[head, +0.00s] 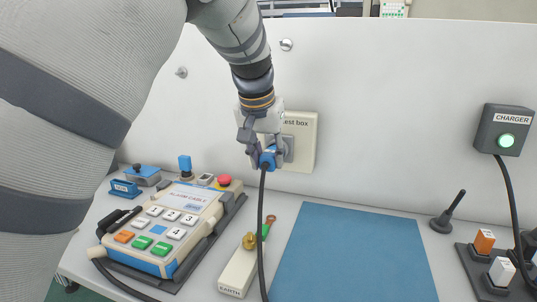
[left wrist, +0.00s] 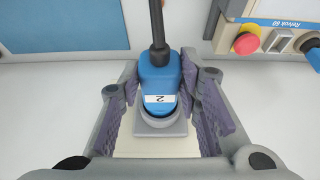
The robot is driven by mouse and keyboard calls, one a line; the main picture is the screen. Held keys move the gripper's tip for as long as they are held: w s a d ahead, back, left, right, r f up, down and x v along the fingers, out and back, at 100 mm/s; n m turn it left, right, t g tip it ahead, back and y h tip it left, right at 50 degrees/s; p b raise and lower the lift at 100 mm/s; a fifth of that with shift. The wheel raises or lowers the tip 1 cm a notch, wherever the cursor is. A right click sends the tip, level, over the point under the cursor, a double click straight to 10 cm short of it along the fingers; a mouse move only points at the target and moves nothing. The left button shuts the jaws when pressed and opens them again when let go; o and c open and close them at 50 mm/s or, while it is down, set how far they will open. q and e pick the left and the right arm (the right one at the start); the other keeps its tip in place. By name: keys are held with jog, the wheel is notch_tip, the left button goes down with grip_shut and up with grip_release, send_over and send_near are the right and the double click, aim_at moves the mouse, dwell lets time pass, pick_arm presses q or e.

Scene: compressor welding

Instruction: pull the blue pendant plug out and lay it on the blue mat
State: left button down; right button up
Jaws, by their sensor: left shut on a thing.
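The blue plug (head: 268,159) is at the grey socket of the cream test box (head: 304,140) on the back panel, its black cable hanging down. In the left wrist view the plug (left wrist: 158,80) carries a label "2" and meets a grey collar; how deep it sits I cannot tell. My left gripper (head: 262,155) is shut on the plug, with a purple-grey finger pad on each side in the left wrist view (left wrist: 163,105). The blue mat (head: 350,255) lies bare on the table, below and right of the gripper. My right gripper is not in view.
The teach pendant (head: 165,225) with a red button stands on the left. An "EARTH" block (head: 238,272) lies between it and the mat, beside the hanging cable.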

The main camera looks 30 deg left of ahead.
pick_arm(q)
jog(key=s, duration=0.2)
jog(key=s+d, duration=0.1)
jog(key=s, duration=0.1)
jog(key=shift+s+r, duration=0.1)
jog(key=shift+s, duration=0.2)
dwell(0.8)
